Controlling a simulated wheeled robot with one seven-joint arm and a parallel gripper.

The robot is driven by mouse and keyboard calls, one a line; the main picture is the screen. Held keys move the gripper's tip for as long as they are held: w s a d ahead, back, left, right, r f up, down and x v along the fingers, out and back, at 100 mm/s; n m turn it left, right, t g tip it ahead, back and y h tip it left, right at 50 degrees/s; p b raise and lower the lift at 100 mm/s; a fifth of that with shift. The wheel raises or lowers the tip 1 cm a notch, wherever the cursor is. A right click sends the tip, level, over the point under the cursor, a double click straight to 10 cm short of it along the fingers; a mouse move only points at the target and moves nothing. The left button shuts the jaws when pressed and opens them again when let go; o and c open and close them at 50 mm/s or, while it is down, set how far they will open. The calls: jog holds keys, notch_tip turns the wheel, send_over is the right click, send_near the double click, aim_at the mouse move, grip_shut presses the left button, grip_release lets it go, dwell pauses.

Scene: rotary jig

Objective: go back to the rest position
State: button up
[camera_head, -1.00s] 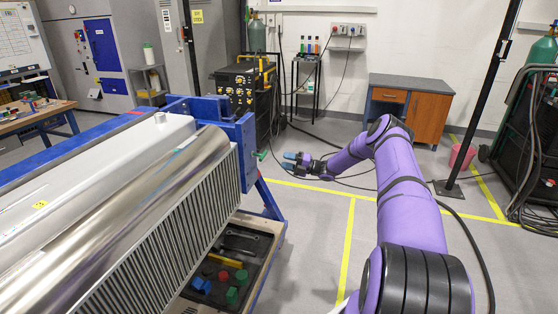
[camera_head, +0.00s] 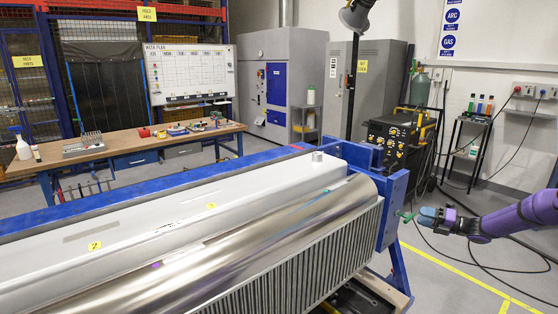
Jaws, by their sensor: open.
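The rotary jig (camera_head: 392,215) has a blue frame and holds a long workpiece with a shiny metal cylinder (camera_head: 290,215) and a white-grey top (camera_head: 150,215). Yellow number tags lie on the white-grey top. My purple arm reaches in from the right edge. My gripper (camera_head: 428,217), dark with blue-grey fingers, is open beside the jig's right end. A small green part (camera_head: 406,216) shows between the fingertips and the blue frame. I cannot tell how far apart they are in depth. I see nothing held.
A wooden workbench (camera_head: 120,150) with tools stands behind the jig at left. A whiteboard (camera_head: 190,73), grey cabinets (camera_head: 372,85) and a black welding machine (camera_head: 395,135) stand at the back. Cables (camera_head: 480,255) lie on the floor at right, near yellow lines.

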jog(key=s+a+r+n+g+h, duration=0.35)
jog(key=s+a+r+n, duration=0.25)
jog(key=a+r+n, duration=0.35)
jog(key=s+a+r+n+g+h, duration=0.2)
jog(key=s+a+r+n+g, duration=0.4)
jog(key=a+r, duration=0.5)
jog(key=s+a+r+n+t+h, duration=0.1)
jog(key=s+a+r+n+h, duration=0.1)
jog(key=s+r+n, duration=0.4)
jog(key=s+a+r+n+h, duration=0.2)
jog(key=s+r+n+h, duration=0.1)
jog(key=s, duration=0.6)
jog(key=s+a+r+n+t+h, duration=0.1)
jog(key=s+a+r+n+h, duration=0.1)
jog(key=s+r+n, duration=0.4)
jog(key=s+d+f+n+t+h, duration=0.1)
jog(key=s+n, duration=0.2)
jog(key=s, duration=0.6)
jog(key=s+d+n+t+h, duration=0.1)
jog(key=s+n, duration=0.3)
jog(key=s, duration=0.5)
jog(key=shift+f+t+h, duration=0.4)
jog(key=shift+t+h, duration=0.05)
jog(key=shift+t, duration=0.1)
jog(key=shift+n, duration=0.25)
